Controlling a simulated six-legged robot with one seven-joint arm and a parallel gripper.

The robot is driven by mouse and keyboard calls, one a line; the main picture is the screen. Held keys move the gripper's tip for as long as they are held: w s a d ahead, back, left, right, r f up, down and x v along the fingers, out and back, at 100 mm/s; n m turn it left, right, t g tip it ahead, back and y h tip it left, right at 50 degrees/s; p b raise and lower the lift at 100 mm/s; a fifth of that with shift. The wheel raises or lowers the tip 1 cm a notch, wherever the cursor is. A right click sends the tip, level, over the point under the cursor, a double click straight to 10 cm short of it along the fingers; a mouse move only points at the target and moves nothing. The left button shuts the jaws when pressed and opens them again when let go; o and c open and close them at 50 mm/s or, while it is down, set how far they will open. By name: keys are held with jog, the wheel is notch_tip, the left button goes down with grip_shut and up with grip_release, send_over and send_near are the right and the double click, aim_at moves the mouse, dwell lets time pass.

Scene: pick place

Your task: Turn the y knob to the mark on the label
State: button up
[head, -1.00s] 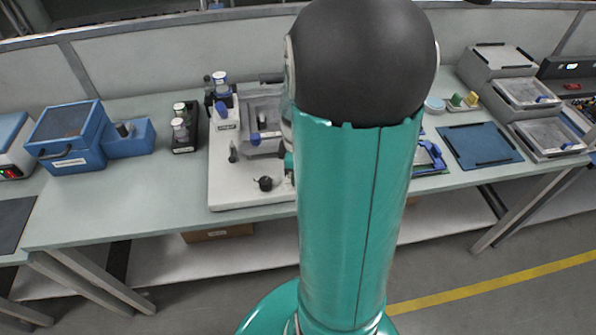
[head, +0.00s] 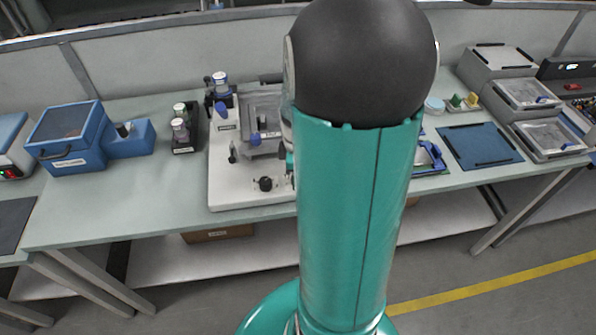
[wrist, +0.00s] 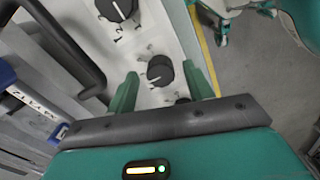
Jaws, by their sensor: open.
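In the wrist view my gripper (wrist: 160,90) is open, with one green finger on each side of a round black knob (wrist: 160,70). The knob sits on a white plate with small dark marks, and a gap shows beside it. I cannot tell whether the fingers touch it. A second black knob (wrist: 117,8) with a white pointer line is at the top edge, with marks below it. A third dark knob (wrist: 182,100) is mostly hidden by my gripper. I cannot read which one is y. In the head view a black knob (head: 265,184) sits on the white base (head: 228,192); my arm hides my gripper.
A dark curved handle (wrist: 75,45) is close left of my gripper. A vial rack (head: 184,130) and a blue box (head: 66,138) stand left of the device on the bench. A blue mat (head: 480,145) lies on the right. The bench in front of the blue box is clear.

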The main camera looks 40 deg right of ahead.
notch_tip(320, 180, up, 14)
dwell(0.6)
jog(key=shift+f, duration=0.1)
